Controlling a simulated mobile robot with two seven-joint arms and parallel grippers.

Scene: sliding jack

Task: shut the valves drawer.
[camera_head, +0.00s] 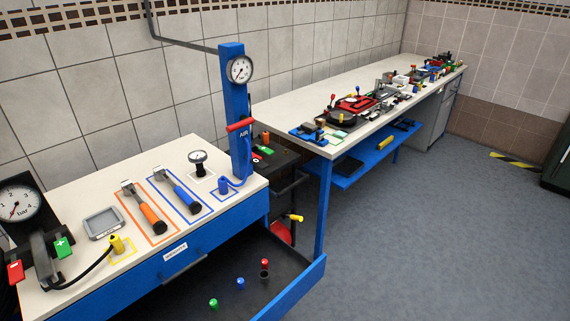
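An open drawer (301,284) with a blue front rim and a dark floor sticks out below the near white-topped bench. Inside it stand a green-capped piece (213,303), a blue-capped piece (240,283) and a red-capped piece (265,265), which look like small valves. The drawer's outer front face and any label on it are hidden. Above it is a shut blue drawer front with a dark handle (184,268) and a white label (175,251) too small to read surely. Neither of my grippers is in view.
On the near bench are a pressure gauge (20,203), a grey tray (103,222), two hammer-like tools in outlined spaces and a blue air post (233,110). A long bench (290,105) with many parts stands behind. The grey floor (430,230) at right is clear.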

